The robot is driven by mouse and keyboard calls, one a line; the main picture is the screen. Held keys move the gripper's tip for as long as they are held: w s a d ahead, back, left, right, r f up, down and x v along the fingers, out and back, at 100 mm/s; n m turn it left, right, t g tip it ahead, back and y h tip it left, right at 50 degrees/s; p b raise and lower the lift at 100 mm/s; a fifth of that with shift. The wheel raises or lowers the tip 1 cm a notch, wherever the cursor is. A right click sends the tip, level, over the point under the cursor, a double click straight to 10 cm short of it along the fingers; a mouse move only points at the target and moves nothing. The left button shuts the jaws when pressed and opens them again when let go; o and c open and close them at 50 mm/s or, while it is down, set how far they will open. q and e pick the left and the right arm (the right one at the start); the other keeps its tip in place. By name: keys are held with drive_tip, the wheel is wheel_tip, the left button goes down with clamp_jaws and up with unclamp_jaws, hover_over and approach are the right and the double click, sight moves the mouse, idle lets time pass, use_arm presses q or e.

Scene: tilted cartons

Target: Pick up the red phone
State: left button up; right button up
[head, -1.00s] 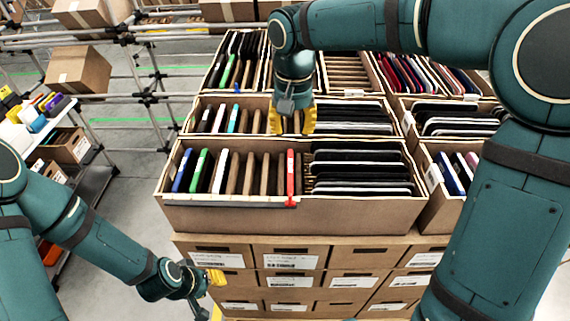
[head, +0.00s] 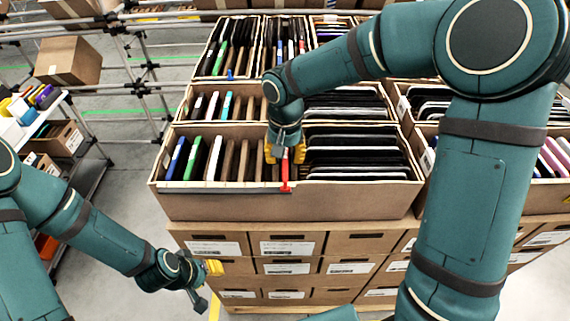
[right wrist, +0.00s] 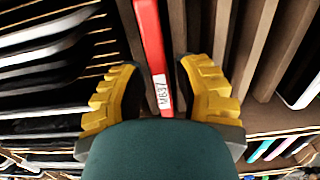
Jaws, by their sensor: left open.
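The red phone (head: 285,172) stands on edge in the front carton, between brown dividers on its left and a stack of dark phones on its right. My right gripper (head: 285,152) is over it from above, with its yellow fingers open. In the right wrist view the red phone (right wrist: 150,45) with a white label runs between the two open fingers (right wrist: 160,98), with gaps on both sides. The fingers partly hide its upper end in the head view. My left gripper (head: 212,267) is open and empty, low at the left beside the stacked boxes.
The front carton (head: 230,205) also holds blue, green and white phones at left. More filled cartons stand behind and to the right. Labelled boxes (head: 290,245) are stacked below. A shelf with colourful items (head: 35,115) is at far left.

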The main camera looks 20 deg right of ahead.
drive_tip(key=shift+f, duration=0.25)
clamp_jaws()
drive_tip(key=shift+r, duration=0.1)
